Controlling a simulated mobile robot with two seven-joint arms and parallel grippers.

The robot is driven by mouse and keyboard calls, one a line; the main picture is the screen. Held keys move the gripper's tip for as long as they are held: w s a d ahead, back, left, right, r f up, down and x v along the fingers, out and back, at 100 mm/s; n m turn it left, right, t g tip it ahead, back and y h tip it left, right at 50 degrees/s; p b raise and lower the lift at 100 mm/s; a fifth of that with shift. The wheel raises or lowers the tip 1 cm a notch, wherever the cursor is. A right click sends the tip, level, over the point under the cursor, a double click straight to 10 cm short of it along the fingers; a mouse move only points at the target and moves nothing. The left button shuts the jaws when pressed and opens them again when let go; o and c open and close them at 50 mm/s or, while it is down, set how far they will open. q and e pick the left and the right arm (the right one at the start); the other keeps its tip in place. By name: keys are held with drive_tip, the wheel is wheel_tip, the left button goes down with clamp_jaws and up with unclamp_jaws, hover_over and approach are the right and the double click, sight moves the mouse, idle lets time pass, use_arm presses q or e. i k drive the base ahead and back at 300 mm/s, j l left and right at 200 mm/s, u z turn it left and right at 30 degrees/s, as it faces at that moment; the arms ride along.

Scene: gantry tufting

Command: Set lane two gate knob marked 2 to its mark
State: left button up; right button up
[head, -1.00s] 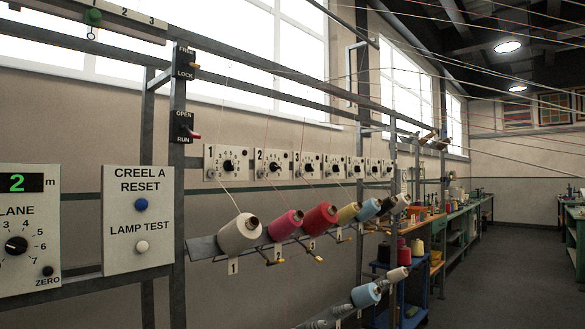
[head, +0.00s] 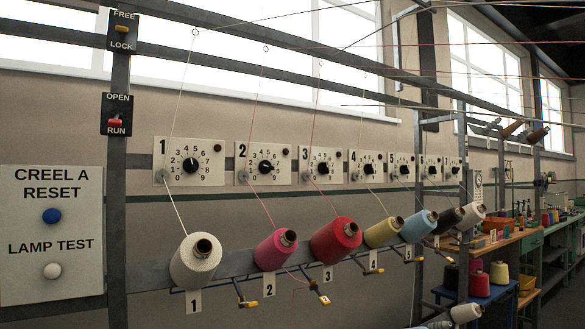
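The lane two gate knob (head: 265,167) is a round black knob on a white plate marked 2 (head: 243,155), with a number dial around it. The plate is on the rail, second from the left in a row of similar plates. The knob's pointer is too small to read for certain. A pink yarn cone (head: 276,250) with tag 2 (head: 269,284) sits below it, and its thread rises past the plate. Neither of my grippers is in view.
Plate 1 (head: 189,166) and plate 3 (head: 323,165) flank it closely. A white cone (head: 196,262) and a red cone (head: 336,240) stick out below. A post with switches (head: 117,115) and a CREEL A RESET panel (head: 52,235) stand at left.

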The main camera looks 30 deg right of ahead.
sight(265, 166)
drive_tip(key=i+l+u, duration=0.1)
drive_tip(key=l, duration=0.95)
drive_tip(key=i+l+u, duration=0.1)
drive_tip(key=l, duration=1)
